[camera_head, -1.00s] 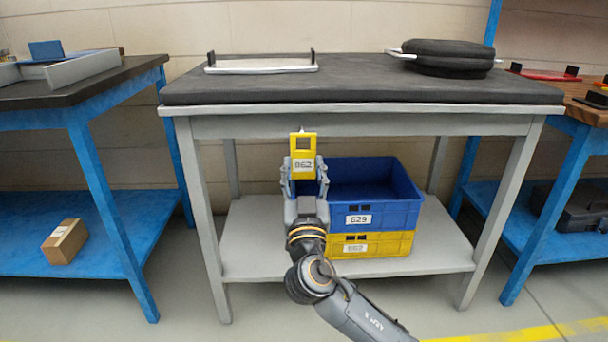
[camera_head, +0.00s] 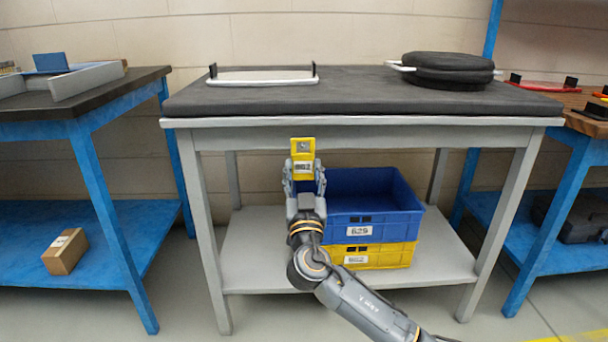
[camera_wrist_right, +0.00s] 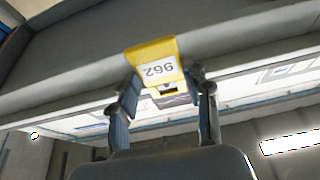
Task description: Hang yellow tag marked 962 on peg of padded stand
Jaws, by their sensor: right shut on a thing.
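The yellow tag (camera_head: 303,159) marked 962 is upright, with a square hole near its top. My right gripper (camera_head: 305,183) is shut on its lower part. The wrist view also shows the tag (camera_wrist_right: 157,68), its number upside down, between the fingers of the right gripper (camera_wrist_right: 166,100). The padded stand (camera_head: 390,103) is the grey table with a thick dark padded top. The tag is in front of its front rail, below the pad. A small spot shows in the hole; I cannot tell whether the peg passes through it. My left gripper is not in view.
A blue crate (camera_head: 377,229) marked 629 sits on a yellow crate (camera_head: 385,257) on the stand's lower shelf, right behind my gripper. A white-framed tray (camera_head: 262,77) and round black pads (camera_head: 447,68) lie on top. Blue-legged benches (camera_head: 92,190) flank the stand.

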